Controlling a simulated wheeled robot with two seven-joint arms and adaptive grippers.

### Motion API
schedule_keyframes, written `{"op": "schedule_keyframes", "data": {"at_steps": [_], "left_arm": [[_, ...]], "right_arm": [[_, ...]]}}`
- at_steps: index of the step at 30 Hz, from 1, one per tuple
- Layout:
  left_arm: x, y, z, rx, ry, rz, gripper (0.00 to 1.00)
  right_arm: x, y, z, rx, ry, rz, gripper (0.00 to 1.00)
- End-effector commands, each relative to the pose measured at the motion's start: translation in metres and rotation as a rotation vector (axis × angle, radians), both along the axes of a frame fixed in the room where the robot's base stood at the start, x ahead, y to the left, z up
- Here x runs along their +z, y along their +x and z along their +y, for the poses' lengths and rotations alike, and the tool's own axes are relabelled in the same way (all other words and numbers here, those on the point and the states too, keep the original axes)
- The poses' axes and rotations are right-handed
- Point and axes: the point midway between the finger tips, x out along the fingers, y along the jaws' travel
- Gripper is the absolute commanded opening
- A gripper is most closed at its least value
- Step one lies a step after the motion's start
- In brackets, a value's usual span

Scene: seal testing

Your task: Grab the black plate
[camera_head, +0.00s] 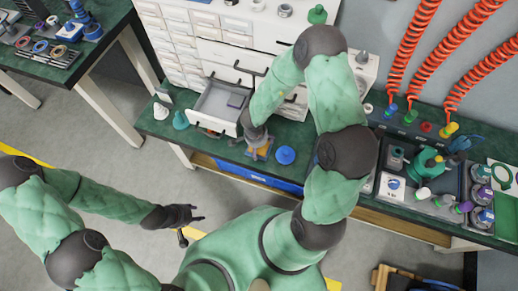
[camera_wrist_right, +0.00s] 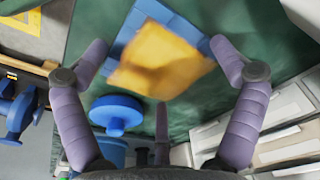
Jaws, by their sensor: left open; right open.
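No clearly black plate shows in either view. A small dark bluish flat piece (camera_head: 236,101) lies in the open white drawer (camera_head: 212,108); I cannot tell if it is the plate. My right gripper (camera_head: 257,143) is over the green bench, in front of the drawer. In the right wrist view my right gripper (camera_wrist_right: 158,44) is open, with its fingers spread around an orange-yellow plate (camera_wrist_right: 160,62) on a blue block (camera_wrist_right: 122,43). I cannot tell whether they touch it. My left gripper (camera_head: 197,213) is open and empty, off the bench at lower left.
A blue round knob-like part (camera_head: 285,155) stands right of the right gripper; it also shows in the right wrist view (camera_wrist_right: 116,114). A tray of parts (camera_head: 435,180) and orange coiled hoses (camera_head: 412,50) are at right.

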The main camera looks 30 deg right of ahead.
Motion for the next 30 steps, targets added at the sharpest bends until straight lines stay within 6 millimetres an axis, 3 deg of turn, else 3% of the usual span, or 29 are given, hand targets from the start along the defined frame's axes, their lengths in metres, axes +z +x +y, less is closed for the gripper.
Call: {"op": "schedule_keyframes", "data": {"at_steps": [7,15,23,30], "left_arm": [[0.0,0.0,0.0,0.0,0.0,0.0,0.45],[0.0,0.0,0.0,0.0,0.0,0.0,0.45],[0.001,0.0,0.0,0.0,0.0,0.0,0.45],[0.018,0.0,0.0,0.0,0.0,0.0,0.45]], "right_arm": [[0.0,0.0,0.0,0.0,0.0,-0.001,0.92],[0.0,0.0,0.0,0.001,0.0,-0.001,0.16],[0.001,0.0,0.0,0.0,0.001,-0.002,0.13],[0.024,0.001,0.0,0.001,0.001,-0.002,0.13]]}}
